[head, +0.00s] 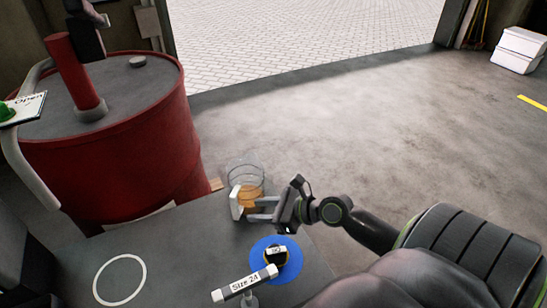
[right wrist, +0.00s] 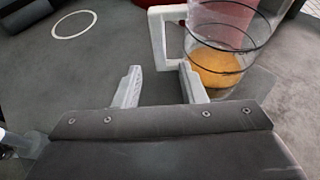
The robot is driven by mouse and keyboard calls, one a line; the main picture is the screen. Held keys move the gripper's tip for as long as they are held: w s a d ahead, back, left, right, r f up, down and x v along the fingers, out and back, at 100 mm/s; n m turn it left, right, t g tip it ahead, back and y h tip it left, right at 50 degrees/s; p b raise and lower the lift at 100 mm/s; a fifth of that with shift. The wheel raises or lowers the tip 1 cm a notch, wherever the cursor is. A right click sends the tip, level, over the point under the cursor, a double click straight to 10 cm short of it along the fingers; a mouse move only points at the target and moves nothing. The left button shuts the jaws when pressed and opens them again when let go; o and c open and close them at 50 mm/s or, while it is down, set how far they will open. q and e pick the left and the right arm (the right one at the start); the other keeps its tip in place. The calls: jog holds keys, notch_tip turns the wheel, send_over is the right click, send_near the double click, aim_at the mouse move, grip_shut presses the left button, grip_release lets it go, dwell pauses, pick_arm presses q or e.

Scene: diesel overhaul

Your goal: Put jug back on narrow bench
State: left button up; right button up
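The clear jug (head: 245,178) has dark rings, orange liquid in its lower part and a white handle (head: 236,204). It stands upright at the far edge of the grey bench top (head: 190,245). My right gripper (head: 262,209) is close to the jug, level with its lower part. In the right wrist view, the two fingers (right wrist: 161,88) are apart with nothing gripped between them. The jug (right wrist: 215,66) is just beyond the right finger, and its handle (right wrist: 158,40) is ahead of the gap. My left gripper is not in view.
A blue disc (head: 259,274) bears a small labelled dark part. A "Size 24" sign (head: 245,284) stands in front of it. A white ring (head: 97,279) marks a clear part of the bench. A red drum (head: 150,160) with a red pipe stands behind. White boxes (head: 518,48) lie far right.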

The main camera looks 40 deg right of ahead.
jog(key=shift+v, duration=2)
